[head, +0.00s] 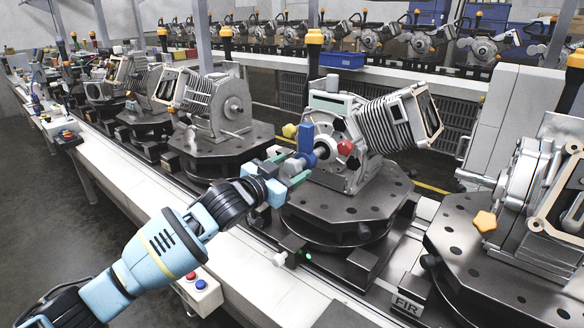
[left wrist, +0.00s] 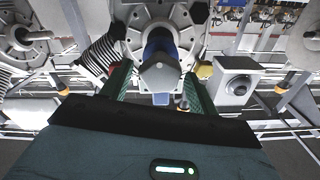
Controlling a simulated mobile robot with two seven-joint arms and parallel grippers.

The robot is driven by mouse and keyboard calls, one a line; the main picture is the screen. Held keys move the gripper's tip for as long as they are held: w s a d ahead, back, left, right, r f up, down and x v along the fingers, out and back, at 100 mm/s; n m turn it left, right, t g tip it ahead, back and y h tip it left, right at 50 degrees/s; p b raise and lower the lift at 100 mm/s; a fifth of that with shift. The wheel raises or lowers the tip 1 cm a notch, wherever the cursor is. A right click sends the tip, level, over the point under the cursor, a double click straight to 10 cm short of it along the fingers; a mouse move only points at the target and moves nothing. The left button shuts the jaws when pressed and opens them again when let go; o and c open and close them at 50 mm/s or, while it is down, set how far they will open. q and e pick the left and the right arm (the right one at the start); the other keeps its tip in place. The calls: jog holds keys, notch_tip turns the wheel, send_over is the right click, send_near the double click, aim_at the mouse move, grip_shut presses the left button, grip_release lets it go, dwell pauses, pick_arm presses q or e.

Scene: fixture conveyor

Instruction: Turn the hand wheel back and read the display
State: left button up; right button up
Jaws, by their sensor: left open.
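A motor unit with a ribbed cylinder stands on a dark round fixture plate (head: 352,205) in the middle of the head view. On its near face is a blue hub (head: 306,138) with a yellow knob (head: 289,130) and a red knob (head: 345,148) around it; I take this for the hand wheel. My left gripper (head: 291,167) is open in front of it, green fingers pointing at the hub. In the left wrist view the grey end of the blue hub (left wrist: 160,74) shows between the spread fingers (left wrist: 158,84); contact cannot be told. No readable display shows. My right gripper is not in view.
Similar units stand on neighbouring plates, one to the left (head: 215,105) and one to the right with an orange star knob (head: 485,221). A post with an orange cap (head: 314,38) rises behind. A red and blue button box (head: 200,288) is below my arm.

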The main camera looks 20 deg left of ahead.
pick_arm(q)
jog(key=shift+w+d, duration=0.2)
jog(key=shift+w, duration=0.25)
